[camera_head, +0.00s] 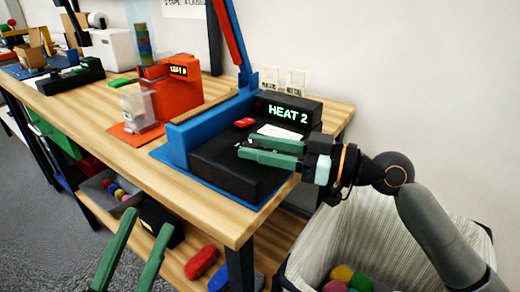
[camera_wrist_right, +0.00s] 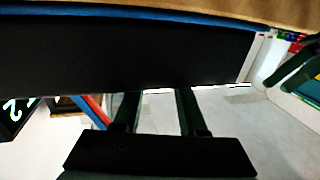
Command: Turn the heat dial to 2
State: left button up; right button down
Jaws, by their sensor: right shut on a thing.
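The black heat unit (camera_head: 222,168) sits in a blue frame on the wooden bench, and its lit display (camera_head: 288,114) reads "HEAT 2". My right gripper (camera_head: 243,148) reaches in from the right over the unit's top, its green fingers close together on the heat dial. The dial itself is mostly hidden by the fingers. The right wrist view shows the two fingers (camera_wrist_right: 158,110) running under the unit's dark side, with their tips hidden. My left gripper (camera_head: 148,222) is open and empty in front of the bench, low at the left.
A red button or handle (camera_head: 244,122) and a white label lie on the unit near the gripper. A blue upright with a red lever stands behind. An orange station (camera_head: 170,92) is to the left. A lined bin (camera_head: 385,240) with coloured balls stands at the right.

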dwell(0.3)
jog(key=shift+c, duration=2.4)
grip_release()
jog(key=v, duration=1.2)
jog(key=shift+d+b, duration=0.25)
jog(key=shift+b, duration=0.05)
jog(key=shift+s, duration=0.15)
